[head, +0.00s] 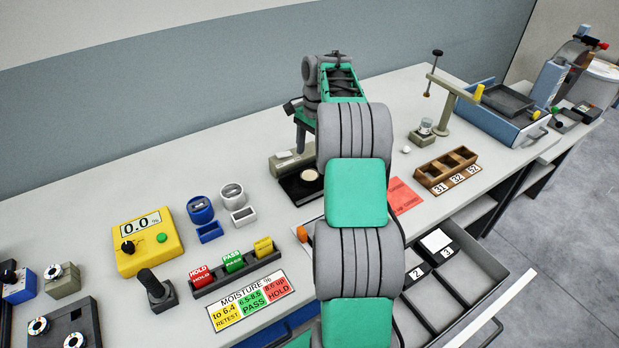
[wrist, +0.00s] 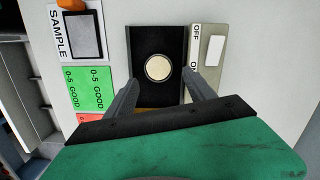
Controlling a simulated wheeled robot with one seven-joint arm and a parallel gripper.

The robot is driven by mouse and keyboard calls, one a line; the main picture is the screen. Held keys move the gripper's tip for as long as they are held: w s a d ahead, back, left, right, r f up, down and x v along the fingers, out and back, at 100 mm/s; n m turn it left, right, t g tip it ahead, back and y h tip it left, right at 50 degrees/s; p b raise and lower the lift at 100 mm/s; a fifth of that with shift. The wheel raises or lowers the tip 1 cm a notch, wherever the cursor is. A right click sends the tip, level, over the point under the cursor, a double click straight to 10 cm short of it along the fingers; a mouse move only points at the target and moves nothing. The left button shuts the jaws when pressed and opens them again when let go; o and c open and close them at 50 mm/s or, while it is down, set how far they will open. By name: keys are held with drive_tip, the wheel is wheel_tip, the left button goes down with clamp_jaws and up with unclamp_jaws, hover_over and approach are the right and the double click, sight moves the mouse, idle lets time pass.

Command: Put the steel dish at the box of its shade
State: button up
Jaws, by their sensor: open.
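A pale round disc (wrist: 158,68), perhaps the steel dish, lies on a black plate (wrist: 142,38) in the wrist view. Its metal cannot be confirmed. In the head view the disc (head: 310,175) shows on the black plate (head: 292,189). My gripper (wrist: 160,78) is open and empty, its fingers apart on either side below the disc; in the head view it hangs over the plate (head: 302,148). A small blue box (head: 209,232) and a small pale grey box (head: 243,215) stand to the left, in front of a blue round holder (head: 200,209) and a grey one (head: 232,194).
A switch block marked OFF (wrist: 213,48) adjoins the plate's right side. A SAMPLE card (wrist: 83,35) and green GOOD labels (wrist: 88,88) lie left. The yellow meter (head: 148,242), block rack (head: 235,268) and open drawer (head: 470,262) surround the work area. My arm hides the bench's middle.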

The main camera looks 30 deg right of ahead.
sight(310, 174)
drive_tip(key=f, duration=0.8)
drive_tip(key=shift+s+a+f, duration=0.15)
drive_tip(key=shift+s, duration=0.05)
drive_tip(key=shift+c, duration=0.3)
clamp_jaws()
